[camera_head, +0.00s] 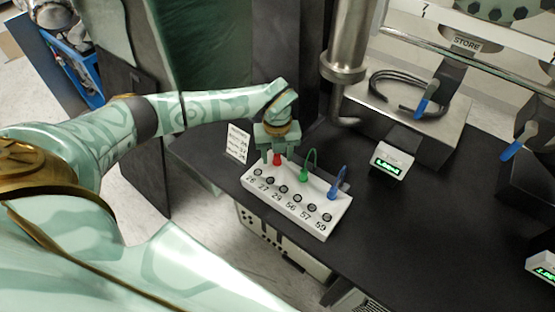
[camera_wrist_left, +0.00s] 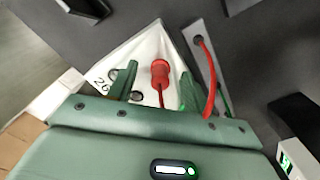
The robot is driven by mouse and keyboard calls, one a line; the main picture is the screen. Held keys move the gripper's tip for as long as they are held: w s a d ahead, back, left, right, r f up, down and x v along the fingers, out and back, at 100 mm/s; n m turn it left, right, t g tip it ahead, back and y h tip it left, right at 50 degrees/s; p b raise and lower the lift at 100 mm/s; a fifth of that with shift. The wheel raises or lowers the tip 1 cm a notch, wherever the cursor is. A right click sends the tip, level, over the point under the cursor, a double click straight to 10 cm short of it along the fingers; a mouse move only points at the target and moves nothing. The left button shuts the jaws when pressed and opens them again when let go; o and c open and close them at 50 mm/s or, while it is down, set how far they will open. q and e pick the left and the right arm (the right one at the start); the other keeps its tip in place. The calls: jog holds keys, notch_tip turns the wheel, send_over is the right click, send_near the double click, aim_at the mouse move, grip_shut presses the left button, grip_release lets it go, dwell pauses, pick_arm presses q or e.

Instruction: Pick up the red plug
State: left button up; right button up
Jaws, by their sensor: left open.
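The red plug (camera_head: 277,159) stands at the back left of the white socket panel (camera_head: 322,218). In the left wrist view the red plug (camera_wrist_left: 160,74) lies between the two green fingers of my left gripper (camera_wrist_left: 156,84), with a gap visible on each side. My left gripper (camera_head: 271,155) is open and reaches down over the plug from behind in the head view. Whether the fingertips are level with the plug's body is hard to tell. My right gripper is not in view.
A green plug (camera_head: 304,176) and a blue plug (camera_head: 333,192) stand on the same panel to the right. A white card (camera_head: 237,143) stands just left of the gripper. A metal pipe (camera_head: 347,50) rises behind.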

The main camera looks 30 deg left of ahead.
pick_arm(q)
jog(key=shift+f, duration=0.15)
jog(key=c, duration=1)
jog(key=shift+c, duration=0.2)
